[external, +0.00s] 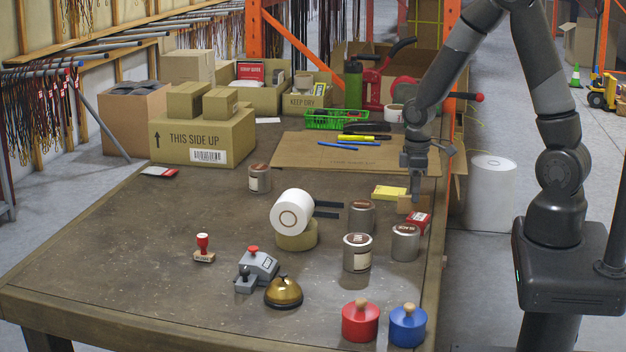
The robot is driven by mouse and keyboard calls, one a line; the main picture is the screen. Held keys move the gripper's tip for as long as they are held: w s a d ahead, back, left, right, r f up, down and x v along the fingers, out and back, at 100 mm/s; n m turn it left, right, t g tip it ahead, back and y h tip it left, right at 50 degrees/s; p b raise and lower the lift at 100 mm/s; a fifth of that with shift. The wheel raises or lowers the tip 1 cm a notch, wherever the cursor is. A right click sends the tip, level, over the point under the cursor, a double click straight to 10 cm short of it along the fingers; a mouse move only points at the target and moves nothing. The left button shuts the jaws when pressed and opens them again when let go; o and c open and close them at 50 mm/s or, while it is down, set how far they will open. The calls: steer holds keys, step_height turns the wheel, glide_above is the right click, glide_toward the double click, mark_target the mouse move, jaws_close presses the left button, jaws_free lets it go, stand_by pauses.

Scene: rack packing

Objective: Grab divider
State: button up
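My gripper (415,190) points down over the right edge of the table, with its fingertips close to a small brown cardboard piece (404,205). I cannot tell whether it touches this piece or how far apart its fingers are. No object is clearly a divider; the small cardboard piece may be one. It is partly hidden by the gripper and stands beside a yellow pad (389,192) and a red-and-white box (419,221). A large flat cardboard sheet (310,155) lies farther back on the table.
Several cans stand near the gripper, including one at the front (357,254) and one at the right (405,244). A white roll (291,212) rests mid-table. Markers (345,145) and a green basket (337,120) lie behind.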

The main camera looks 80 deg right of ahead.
mark_target(413, 205)
steer(key=shift+d+f, duration=0.2)
steer(key=shift+f, duration=1.75)
steer(key=shift+c, duration=0.6)
jaws_close()
